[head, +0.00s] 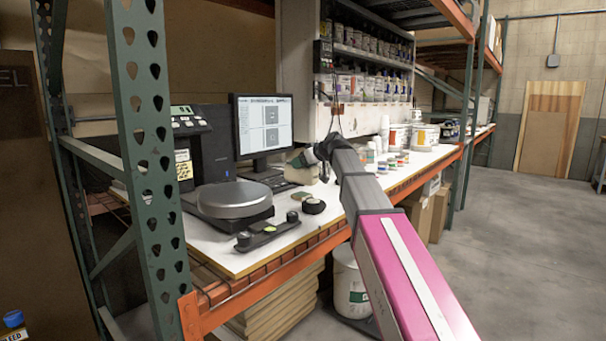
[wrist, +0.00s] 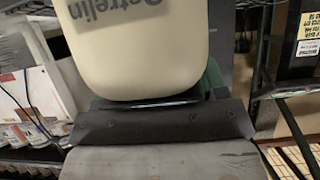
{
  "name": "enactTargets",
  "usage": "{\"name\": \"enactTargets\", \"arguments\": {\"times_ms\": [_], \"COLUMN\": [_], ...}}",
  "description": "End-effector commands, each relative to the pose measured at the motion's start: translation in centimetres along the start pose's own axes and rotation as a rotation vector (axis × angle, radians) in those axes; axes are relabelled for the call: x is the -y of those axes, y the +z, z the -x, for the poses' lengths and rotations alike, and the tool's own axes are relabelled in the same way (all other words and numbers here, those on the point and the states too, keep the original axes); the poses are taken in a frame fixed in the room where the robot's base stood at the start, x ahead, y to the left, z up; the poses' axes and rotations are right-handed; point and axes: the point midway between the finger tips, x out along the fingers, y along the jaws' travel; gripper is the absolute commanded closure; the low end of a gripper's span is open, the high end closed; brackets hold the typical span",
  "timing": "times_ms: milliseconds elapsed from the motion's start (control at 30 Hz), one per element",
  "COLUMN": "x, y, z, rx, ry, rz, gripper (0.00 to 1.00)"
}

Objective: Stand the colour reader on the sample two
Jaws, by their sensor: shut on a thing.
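A cream, rounded device with dark lettering, seemingly the colour reader (wrist: 140,45), fills the top middle of the wrist view. My gripper (wrist: 160,108) is shut on it. In the head view my gripper (head: 322,153) holds the cream device (head: 303,174) above the worktop, in front of the keyboard. A small flat greenish piece (head: 302,197) lies on the worktop below and may be a sample; I cannot read any number on it. The device is apart from it. The wrist view does not show the worktop under the device.
A dark round item (head: 314,206) and a dark bar with round knobs (head: 268,231) lie near the front edge. A machine with a round grey plate (head: 234,200) stands left, with a monitor (head: 264,125) behind. Jars and tubs (head: 398,137) stand to the right.

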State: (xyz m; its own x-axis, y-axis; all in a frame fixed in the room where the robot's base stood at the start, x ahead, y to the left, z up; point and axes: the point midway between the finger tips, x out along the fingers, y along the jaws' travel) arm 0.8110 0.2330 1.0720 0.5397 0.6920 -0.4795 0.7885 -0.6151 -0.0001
Motion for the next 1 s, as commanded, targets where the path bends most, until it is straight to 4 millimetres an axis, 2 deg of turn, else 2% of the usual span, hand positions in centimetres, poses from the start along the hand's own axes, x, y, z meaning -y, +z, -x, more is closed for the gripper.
{"name": "enactTargets", "arguments": {"times_ms": [167, 467, 867, 900, 933, 1000], "x": [-0.3, -0.3, -0.3, -0.3, -0.3, -0.3], "y": [0.4, 3.5, 3.9, 3.9, 3.9, 3.9], "z": [-0.3, -2.0, -2.2, -2.2, -2.2, -2.2], "rx": [-0.003, -0.002, -0.002, -0.001, -0.001, -0.001], "ry": [0.000, 0.000, 0.000, 0.000, 0.000, 0.000], "rz": [0.000, 0.000, 0.000, 0.000, 0.000, 0.000], "gripper": [0.80, 0.80, 0.80, 0.21, 0.11, 0.09]}}
